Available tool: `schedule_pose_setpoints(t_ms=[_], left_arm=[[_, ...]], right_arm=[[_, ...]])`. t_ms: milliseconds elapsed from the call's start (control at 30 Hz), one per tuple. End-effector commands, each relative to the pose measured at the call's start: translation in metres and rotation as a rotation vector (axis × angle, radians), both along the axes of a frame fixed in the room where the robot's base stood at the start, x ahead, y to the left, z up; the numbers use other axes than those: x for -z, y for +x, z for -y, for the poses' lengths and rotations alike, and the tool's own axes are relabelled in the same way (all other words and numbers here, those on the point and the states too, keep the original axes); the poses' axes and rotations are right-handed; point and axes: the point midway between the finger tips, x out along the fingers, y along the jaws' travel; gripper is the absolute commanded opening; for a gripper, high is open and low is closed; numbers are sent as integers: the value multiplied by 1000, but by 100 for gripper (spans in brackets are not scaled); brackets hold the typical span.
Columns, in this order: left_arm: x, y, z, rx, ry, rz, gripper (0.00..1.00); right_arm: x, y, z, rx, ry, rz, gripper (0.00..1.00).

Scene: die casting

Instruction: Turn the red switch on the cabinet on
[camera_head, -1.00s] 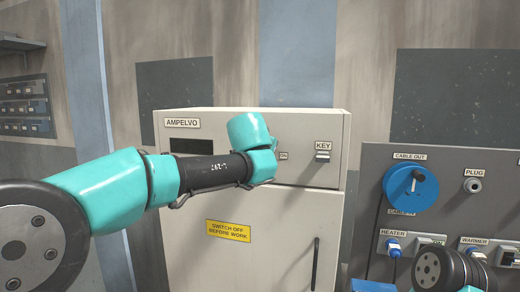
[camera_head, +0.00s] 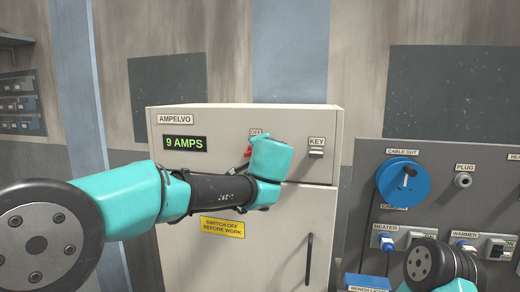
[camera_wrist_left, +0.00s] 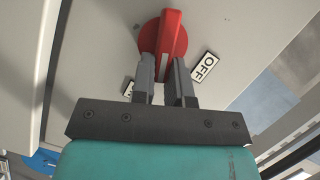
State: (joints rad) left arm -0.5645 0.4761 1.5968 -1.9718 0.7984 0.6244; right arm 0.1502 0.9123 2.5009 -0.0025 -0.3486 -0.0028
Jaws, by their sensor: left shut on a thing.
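The red switch (camera_wrist_left: 168,38) is a round rotary knob with a raised grip bar, on the cabinet's front. My left gripper (camera_wrist_left: 168,72) has its two dark fingers on either side of the bar, shut on it. An OFF label (camera_wrist_left: 204,66) sits right of the knob in the wrist view, and another label is mostly hidden by a finger. In the head view only a bit of the red switch (camera_head: 248,151) shows beside my teal wrist, under the OFF label (camera_head: 256,132). The beige cabinet (camera_head: 190,260) has a display (camera_head: 185,143) lit green with "9 AMPS".
A KEY switch (camera_head: 316,152) is right of my left wrist. A yellow sign (camera_head: 222,227) and a door handle (camera_head: 309,258) are below. At right, a grey panel (camera_head: 440,215) carries a blue cable reel (camera_head: 403,183), a plug socket (camera_head: 463,181) and switches. Part of my right arm shows low at right.

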Motion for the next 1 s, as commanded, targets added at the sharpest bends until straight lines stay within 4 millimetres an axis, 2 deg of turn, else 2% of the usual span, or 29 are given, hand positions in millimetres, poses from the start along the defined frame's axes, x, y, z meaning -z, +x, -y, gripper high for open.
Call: schedule_pose_setpoints(t_ms=[200, 500, 1000], left_arm=[[7, 1, 0, -3, 180, 42, 0], [10, 1, 0, -2, 337, 83, 0], [11, 1, 0, -4, 378, 94, 0]], right_arm=[[0, 0, 0, 0, 0, 0, 43], [0, 0, 0, 0, 0, 0, 43], [0, 0, 0, 0, 0, 0, 43]])
